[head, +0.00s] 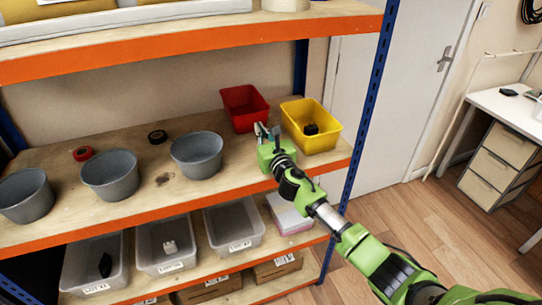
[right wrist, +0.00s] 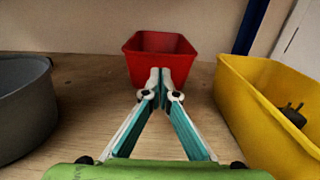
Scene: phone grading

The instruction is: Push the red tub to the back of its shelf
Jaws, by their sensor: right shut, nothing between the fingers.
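The red tub (head: 244,107) stands on the middle shelf (head: 222,186), toward the back and near the right end. In the right wrist view the red tub (right wrist: 160,50) is straight ahead, upright and seemingly empty. My right gripper (head: 260,129) is shut and empty, its fingertips at the tub's front side. In the right wrist view the closed fingertips (right wrist: 160,76) overlap the lower front wall of the tub; I cannot tell whether they touch. My left gripper is not in view.
A yellow tub (head: 311,127) with a dark plug inside stands right of the gripper. A grey bucket (head: 197,155) stands to the left, with more grey buckets and tape rolls beyond. A blue upright post (head: 367,100) edges the shelf on the right.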

